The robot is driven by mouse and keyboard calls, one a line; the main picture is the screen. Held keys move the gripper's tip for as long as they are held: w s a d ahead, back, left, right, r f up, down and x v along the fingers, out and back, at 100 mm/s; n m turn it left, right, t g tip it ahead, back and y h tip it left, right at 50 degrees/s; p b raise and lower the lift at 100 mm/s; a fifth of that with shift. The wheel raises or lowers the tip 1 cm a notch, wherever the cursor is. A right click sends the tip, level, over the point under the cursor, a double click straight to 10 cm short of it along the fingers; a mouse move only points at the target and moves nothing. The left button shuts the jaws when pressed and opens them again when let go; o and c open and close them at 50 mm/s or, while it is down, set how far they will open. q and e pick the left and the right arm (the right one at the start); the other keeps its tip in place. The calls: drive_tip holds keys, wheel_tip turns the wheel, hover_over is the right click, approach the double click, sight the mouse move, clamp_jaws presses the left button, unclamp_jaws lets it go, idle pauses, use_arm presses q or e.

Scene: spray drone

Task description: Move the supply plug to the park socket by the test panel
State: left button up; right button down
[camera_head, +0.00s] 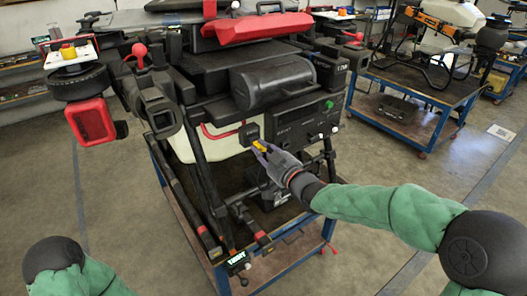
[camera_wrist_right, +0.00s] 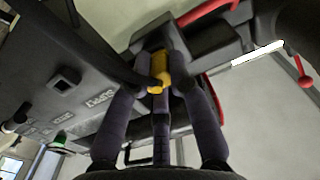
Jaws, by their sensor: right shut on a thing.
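The supply plug is a small yellow-bodied piece (camera_head: 259,146), and it also shows in the right wrist view (camera_wrist_right: 159,68). My right gripper (camera_head: 260,149) is shut on it, and its dark fingers close around the yellow part in the right wrist view (camera_wrist_right: 162,62). The plug is at a dark block (camera_head: 250,132) on the drone's front; I cannot tell whether it is seated or just clear. A black panel (camera_head: 300,128) with white lettering lies right of the block. A square socket (camera_wrist_right: 65,80) shows near lettering in the wrist view. My left gripper is out of view.
The drone stands on a blue-framed cart (camera_head: 290,255). Dark folded arms and legs (camera_head: 190,190) hang left of my right gripper. A red hose (camera_head: 218,133) runs beside the block. A second cart (camera_head: 415,125) stands at the right, with open floor between.

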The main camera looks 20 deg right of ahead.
drive_tip(key=shift+w+a, duration=0.2)
drive_tip(key=shift+w, duration=0.25)
drive_tip(key=c, duration=1.1)
unclamp_jaws()
drive_tip(key=shift+o, duration=0.2)
drive_tip(key=v, duration=1.2)
